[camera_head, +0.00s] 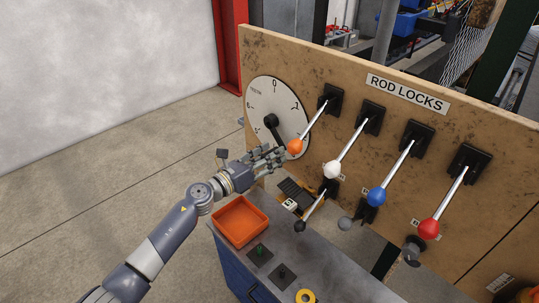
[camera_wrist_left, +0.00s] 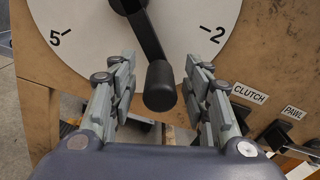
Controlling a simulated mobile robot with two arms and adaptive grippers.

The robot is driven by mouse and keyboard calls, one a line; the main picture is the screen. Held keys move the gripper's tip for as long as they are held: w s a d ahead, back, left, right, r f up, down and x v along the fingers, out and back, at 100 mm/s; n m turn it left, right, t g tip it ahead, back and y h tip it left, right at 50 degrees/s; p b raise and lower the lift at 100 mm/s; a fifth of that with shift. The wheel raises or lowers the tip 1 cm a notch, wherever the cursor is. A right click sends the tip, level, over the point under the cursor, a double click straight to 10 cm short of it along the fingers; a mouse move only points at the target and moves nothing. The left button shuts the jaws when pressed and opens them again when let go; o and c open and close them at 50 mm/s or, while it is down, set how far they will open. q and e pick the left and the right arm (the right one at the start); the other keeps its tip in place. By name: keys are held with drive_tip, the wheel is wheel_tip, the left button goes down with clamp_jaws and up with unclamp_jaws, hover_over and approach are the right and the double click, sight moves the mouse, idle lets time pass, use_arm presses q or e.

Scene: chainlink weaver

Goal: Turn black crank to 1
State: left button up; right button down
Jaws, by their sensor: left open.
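The black crank (camera_head: 272,122) is mounted on a round white dial (camera_head: 264,95) on the wooden panel. Its arm points downward from the hub and ends in a black knob (camera_wrist_left: 160,86). The dial shows 0 at the top, and in the left wrist view 5 at the left and 2 at the right. My left gripper (camera_head: 278,156) is open just in front of the lower dial. In the left wrist view its fingers (camera_wrist_left: 160,60) stand on either side of the knob, with gaps visible. The lower dial marks are hidden. My right gripper is not in view.
Rod levers with orange (camera_head: 295,146), white (camera_head: 332,169), blue (camera_head: 377,196) and red (camera_head: 429,228) knobs project close to the right of my gripper. An orange tray (camera_head: 240,221) sits on the bench below. Open floor lies to the left.

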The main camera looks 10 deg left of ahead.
use_arm(q)
clamp_jaws()
drive_tip(key=shift+r, duration=0.1)
drive_tip(key=shift+p, duration=0.3)
drive_tip(key=shift+d+r+n, duration=0.1)
drive_tip(key=shift+n, duration=0.2)
